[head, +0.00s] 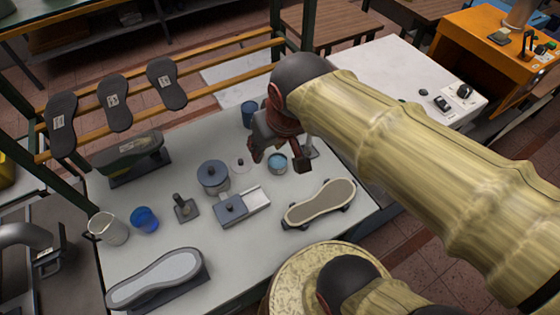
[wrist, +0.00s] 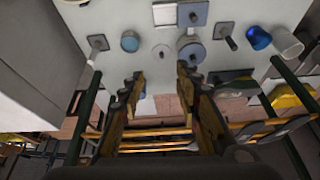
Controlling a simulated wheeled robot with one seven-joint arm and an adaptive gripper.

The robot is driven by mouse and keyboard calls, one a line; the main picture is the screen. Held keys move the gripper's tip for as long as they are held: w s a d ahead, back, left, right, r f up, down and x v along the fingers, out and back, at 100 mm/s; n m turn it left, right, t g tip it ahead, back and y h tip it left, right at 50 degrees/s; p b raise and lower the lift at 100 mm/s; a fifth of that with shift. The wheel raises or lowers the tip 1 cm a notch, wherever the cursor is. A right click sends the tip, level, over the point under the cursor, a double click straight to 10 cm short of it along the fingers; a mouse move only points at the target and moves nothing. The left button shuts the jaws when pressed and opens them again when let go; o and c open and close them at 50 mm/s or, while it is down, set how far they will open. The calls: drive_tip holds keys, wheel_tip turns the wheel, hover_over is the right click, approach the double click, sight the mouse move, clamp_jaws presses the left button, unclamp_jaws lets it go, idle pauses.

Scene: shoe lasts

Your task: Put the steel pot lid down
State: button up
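A round pot (head: 213,187) stands on the white table (head: 250,265) with a blue-grey knobbed lid (head: 211,172) on top; this lid also shows in the wrist view (wrist: 191,50). A pale flat disc with a dark knob (head: 241,169) lies on the table beside the pot, and in the wrist view (wrist: 161,53). I cannot tell for certain which of the two is the steel pot lid. My gripper (head: 279,158) is over the table, right of the disc. In the wrist view its fingers (wrist: 160,88) are apart with nothing held between them.
Close by stand an open teal jar (head: 278,164), a blue cup (head: 249,114) and a tray with a knobbed square cover (head: 231,209). A shoe sole form (head: 320,203) lies right. A blue glass (head: 145,219) and a white jug (head: 107,229) stand left. The front middle is clear.

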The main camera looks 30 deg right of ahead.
drive_tip(key=shift+n+t, duration=0.3)
drive_tip(key=shift+t, duration=0.1)
drive_tip(key=s, duration=0.5)
drive_tip(key=shift+s, duration=0.15)
